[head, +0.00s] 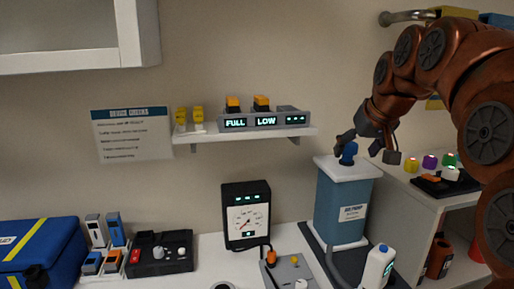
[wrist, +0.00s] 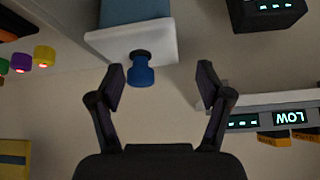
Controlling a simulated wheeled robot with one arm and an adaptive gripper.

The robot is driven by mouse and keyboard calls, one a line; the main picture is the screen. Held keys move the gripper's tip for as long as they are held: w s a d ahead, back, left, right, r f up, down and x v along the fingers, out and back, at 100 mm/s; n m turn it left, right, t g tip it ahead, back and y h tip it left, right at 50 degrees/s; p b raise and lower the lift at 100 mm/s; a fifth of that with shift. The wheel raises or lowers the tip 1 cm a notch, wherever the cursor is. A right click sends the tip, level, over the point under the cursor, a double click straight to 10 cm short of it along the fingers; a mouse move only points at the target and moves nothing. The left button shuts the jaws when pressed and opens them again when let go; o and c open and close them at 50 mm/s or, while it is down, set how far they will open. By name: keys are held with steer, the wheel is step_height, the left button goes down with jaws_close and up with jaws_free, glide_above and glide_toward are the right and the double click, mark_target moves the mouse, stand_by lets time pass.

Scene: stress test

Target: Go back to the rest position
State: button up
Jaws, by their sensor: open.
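My gripper (head: 368,148) is at the upper right in the head view, just above and beside the blue knob (head: 348,153) on the white top of the blue box-shaped unit (head: 340,205). In the wrist view my gripper (wrist: 162,88) has its two fingers spread wide with nothing between them gripped. The wrist picture is upside down. The blue knob (wrist: 140,70) shows beyond the left finger, apart from it as far as I can see. My copper-coloured arm reaches in from the right edge of the head view.
A wall shelf (head: 245,134) holds a FULL/LOW display and yellow items. A gauge (head: 246,215) stands on the white counter. A white bottle (head: 378,268) is in front of the blue unit. Coloured knobs (head: 430,162) sit on a side cabinet. A blue case (head: 40,255) is at the left.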

steer(key=s+a+f+g+p, duration=0.1)
steer(key=s+f+g+p, duration=0.1)
steer(key=s+f, duration=0.5)
steer(key=s+a+f+g+p, duration=0.2)
steer(key=s+f, duration=0.6)
steer(key=s, duration=1)
steer(key=s+a+f+g+p, duration=0.2)
steer(key=s+f+g, duration=0.3)
steer(key=s, duration=0.7)
step_height(320, 180, down, 2)
steer(key=shift+s+a+f+m+h+p, duration=0.2)
steer(key=shift+s+m+h+p, duration=0.1)
steer(key=shift+s+h+p, duration=0.15)
stand_by(1.0)
